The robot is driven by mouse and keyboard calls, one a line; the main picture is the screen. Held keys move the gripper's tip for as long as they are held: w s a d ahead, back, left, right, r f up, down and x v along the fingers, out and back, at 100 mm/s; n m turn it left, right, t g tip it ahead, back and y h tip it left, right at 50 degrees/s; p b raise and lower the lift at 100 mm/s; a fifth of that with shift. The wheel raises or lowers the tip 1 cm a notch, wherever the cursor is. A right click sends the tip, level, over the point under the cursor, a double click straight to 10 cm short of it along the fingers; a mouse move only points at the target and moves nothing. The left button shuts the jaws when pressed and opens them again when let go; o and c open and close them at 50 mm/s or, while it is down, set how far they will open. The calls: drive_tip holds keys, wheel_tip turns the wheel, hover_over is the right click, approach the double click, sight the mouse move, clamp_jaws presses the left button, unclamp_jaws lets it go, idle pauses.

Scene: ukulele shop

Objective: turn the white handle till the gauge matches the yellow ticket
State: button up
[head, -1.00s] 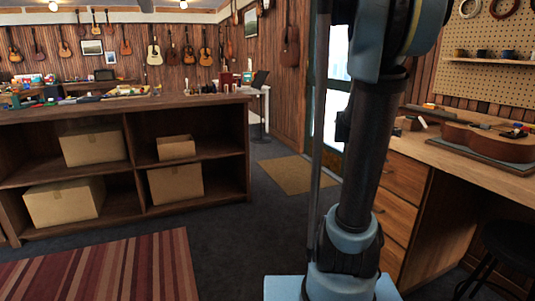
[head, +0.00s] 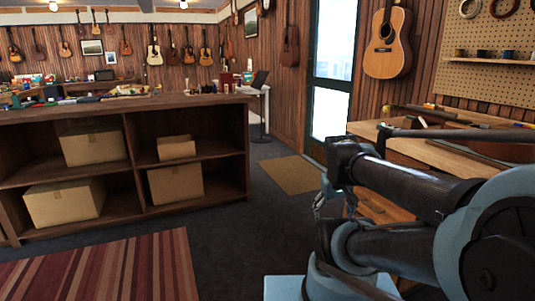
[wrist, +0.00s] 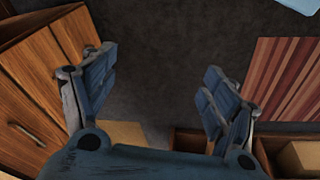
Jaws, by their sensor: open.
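I cannot make out a white handle, a gauge or a yellow ticket in either view. My gripper (wrist: 158,85) shows in the wrist view with its two dark blue fingers spread wide. Nothing is between them, only dark carpet beyond. In the head view my arm is folded low on the right and covers part of the right-hand workbench (head: 368,129).
A dark wooden counter (head: 125,103) with cardboard boxes in its shelves stands on the left, small items on top. A striped rug (head: 110,268) lies in front. A tan mat (head: 291,174) lies by the glass door. The carpet (head: 235,230) between is clear.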

drive_tip(key=shift+s+a+f+y, duration=0.25)
drive_tip(key=shift+s+a+f, duration=0.05)
drive_tip(key=shift+s+a, duration=0.25)
drive_tip(key=shift+s+a+f+y, duration=0.25)
drive_tip(key=shift+s+a+f, duration=0.05)
drive_tip(key=shift+s+a, duration=0.25)
drive_tip(key=shift+w, duration=0.15)
drive_tip(key=shift+w+f, duration=0.2)
drive_tip(key=shift+w, duration=0.15)
